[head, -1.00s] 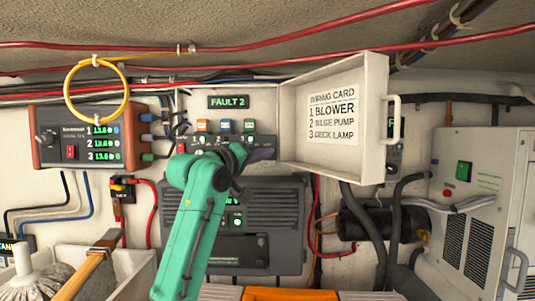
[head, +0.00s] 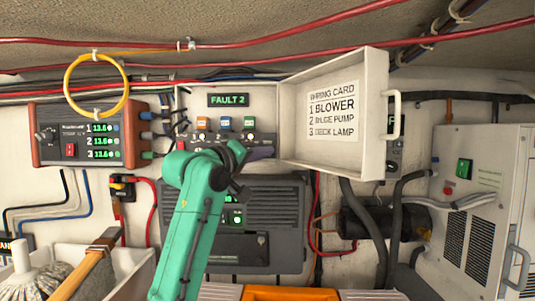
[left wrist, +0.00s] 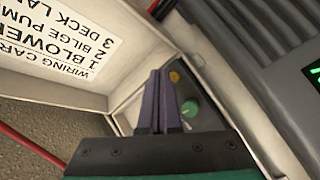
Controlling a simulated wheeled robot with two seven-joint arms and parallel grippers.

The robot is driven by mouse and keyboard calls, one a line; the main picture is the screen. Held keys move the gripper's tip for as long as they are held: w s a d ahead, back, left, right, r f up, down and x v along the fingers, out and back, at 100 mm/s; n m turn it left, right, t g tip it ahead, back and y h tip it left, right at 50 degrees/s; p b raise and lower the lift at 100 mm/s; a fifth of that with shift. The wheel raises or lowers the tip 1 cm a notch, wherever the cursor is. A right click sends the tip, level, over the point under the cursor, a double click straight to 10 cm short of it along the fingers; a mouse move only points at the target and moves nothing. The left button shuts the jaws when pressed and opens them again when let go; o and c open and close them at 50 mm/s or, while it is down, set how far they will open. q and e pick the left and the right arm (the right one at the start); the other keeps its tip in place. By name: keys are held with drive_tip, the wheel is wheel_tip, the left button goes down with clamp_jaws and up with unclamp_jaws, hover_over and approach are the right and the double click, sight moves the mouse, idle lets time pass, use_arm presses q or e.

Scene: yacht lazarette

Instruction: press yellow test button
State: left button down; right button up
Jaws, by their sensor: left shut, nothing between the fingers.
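A small round yellow button (left wrist: 174,77) shows in the left wrist view on a grey panel, beside a green round knob (left wrist: 190,108). In the head view my left arm hides the button. My left gripper (left wrist: 160,72) has dark purple fingers, shut with nothing between them. Its tips lie close beside the yellow button in the left wrist view; I cannot tell whether they touch it. In the head view the left gripper (head: 262,153) is in front of the lower part of the switch panel (head: 225,138), under the FAULT 2 display (head: 228,100). My right gripper is not in view.
An open cover (head: 368,120) with a wiring card (head: 333,112) juts out right of the panel, close to the gripper. A grey unit (head: 285,200) is below. A red-ended meter box (head: 85,135) is at left, a white cabinet (head: 470,150) at right.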

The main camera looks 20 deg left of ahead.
use_arm(q)
drive_tip(key=s+b, duration=0.1)
drive_tip(key=s, duration=0.1)
drive_tip(key=s+d+b, duration=0.1)
drive_tip(key=s+b, duration=0.1)
drive_tip(key=shift+s+d, duration=0.1)
drive_tip(key=shift+s, duration=0.3)
drive_tip(key=shift+f, duration=0.1)
idle(0.4)
